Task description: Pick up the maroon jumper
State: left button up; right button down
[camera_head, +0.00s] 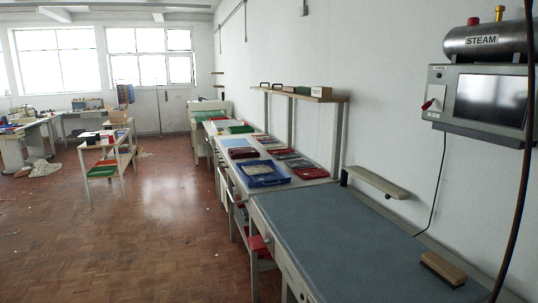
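Several flat folded garments or cloths lie on the long table (222,178) along the right wall. A dark red folded piece (244,154) lies near the table's left edge, behind a blue tray. A brighter red piece (311,173) lies at the near right end of that table. Both are small in view, and I cannot tell for sure which is the maroon jumper. Neither of my grippers shows in the head view.
A blue tray (276,180) holds a pale item. The near blue-grey worktop (330,235) is mostly bare, with a wooden-backed brush (442,268) and a narrow padded board (375,182). The steam unit (480,95) hangs at right. The parquet floor (150,235) at left is open.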

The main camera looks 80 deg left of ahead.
aim_at(234, 153)
jog(key=u, duration=2.95)
jog(key=i+j+u, duration=0.25)
jog(key=i, duration=0.85)
jog(key=i+u, duration=0.25)
jog(key=i, duration=0.8)
